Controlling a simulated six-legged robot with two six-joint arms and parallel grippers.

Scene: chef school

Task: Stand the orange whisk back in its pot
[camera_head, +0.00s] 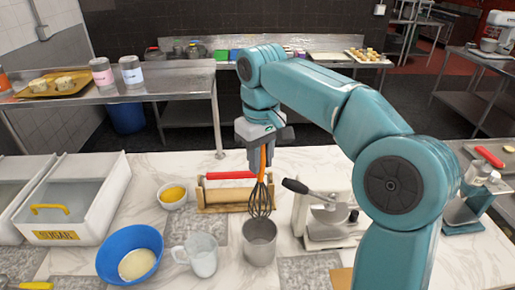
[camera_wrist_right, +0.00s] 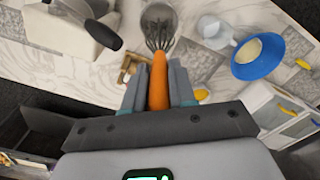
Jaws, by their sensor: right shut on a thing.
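My right gripper (camera_head: 262,155) points down and is shut on the orange handle of the whisk (camera_head: 263,162). The whisk hangs upright with its dark wire head downward. The pot, a grey metal cup (camera_head: 260,246), stands on the counter directly below. The tip of the wires is at about the pot's rim; whether it is inside cannot be told. In the right wrist view the orange handle (camera_wrist_right: 158,85) lies between the fingers (camera_wrist_right: 160,88), and the wires overlap the round pot (camera_wrist_right: 160,16). My left gripper is not in view.
A clear measuring jug (camera_head: 202,256) and a blue bowl (camera_head: 130,254) stand left of the pot. A black-handled white appliance (camera_head: 331,215) is close on the right. Behind are a wooden box (camera_head: 222,198) with a red bar and a bowl of yellow contents (camera_head: 173,196).

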